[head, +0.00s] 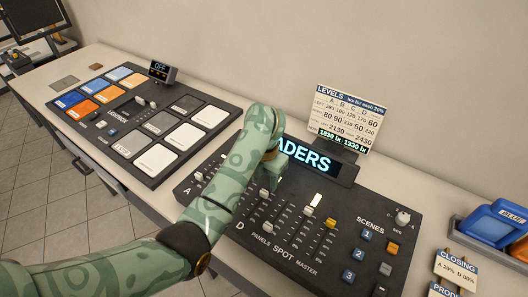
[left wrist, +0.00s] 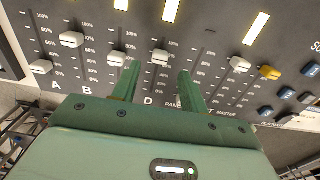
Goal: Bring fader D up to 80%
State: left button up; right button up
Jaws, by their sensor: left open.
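The dark fader board (head: 225,240) holds a row of sliding faders. Fader D has a white knob (left wrist: 160,57); it stands somewhere in the upper-middle part of its slot, and I cannot read its exact percent. My left gripper (left wrist: 158,70) is open, pointing down at the board, with its two green fingertips on either side of the fader D knob. I cannot tell whether they touch it. In the head view my left arm hides part of the board, and the white knob (head: 266,193) shows just below the gripper (head: 270,178). My right gripper is out of view.
White knobs of faders A (left wrist: 40,67), B (left wrist: 72,39) and C (left wrist: 117,58) stand on one side. The spot knob (left wrist: 240,64) and yellow master knob (left wrist: 270,72) are on the other. A levels card (head: 345,118) stands behind; a lightbox panel (head: 185,103) lies left.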

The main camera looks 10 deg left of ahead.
aim_at(264, 191)
pick_arm(q)
notch_tip(264, 191, up, 11)
jog(key=p, duration=0.4)
jog(key=shift+r, duration=0.15)
